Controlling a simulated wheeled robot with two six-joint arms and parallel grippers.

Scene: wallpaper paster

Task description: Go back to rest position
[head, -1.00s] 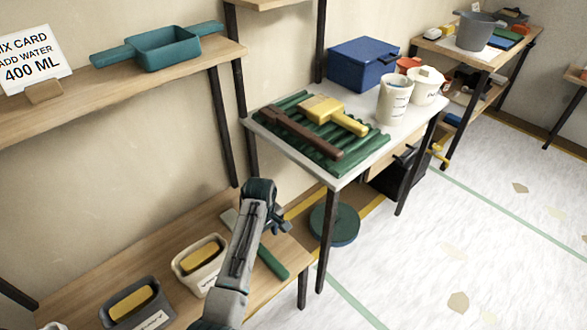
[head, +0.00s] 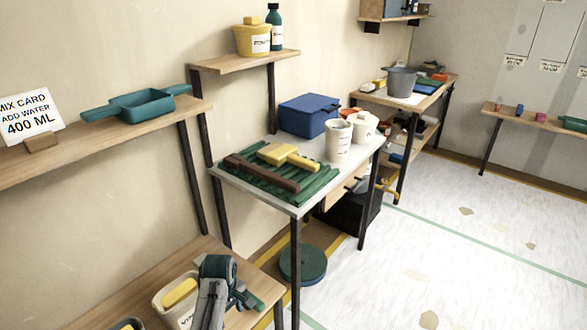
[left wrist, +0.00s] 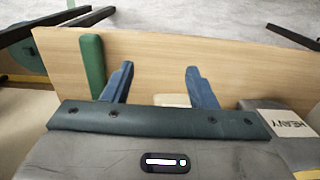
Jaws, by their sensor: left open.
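My left gripper (head: 243,297) is over the low wooden shelf (head: 207,259) in the head view, at the lower middle. In the left wrist view its two blue fingers (left wrist: 158,75) are spread apart with nothing between them, above the bare wood (left wrist: 235,75). A tool with a green handle (left wrist: 93,66) lies on the wood beside the left finger; in the head view my gripper partly hides it. A cream tub (head: 160,311) with a yellow block stands just left of my arm. My right gripper is not in view.
A white-topped table (head: 290,208) holds a green ribbed tray (head: 318,184) with brushes, a blue box (head: 310,116) and white buckets. A round green disc (head: 303,265) lies on the floor under it. The pale floor (head: 460,260) to the right is clear.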

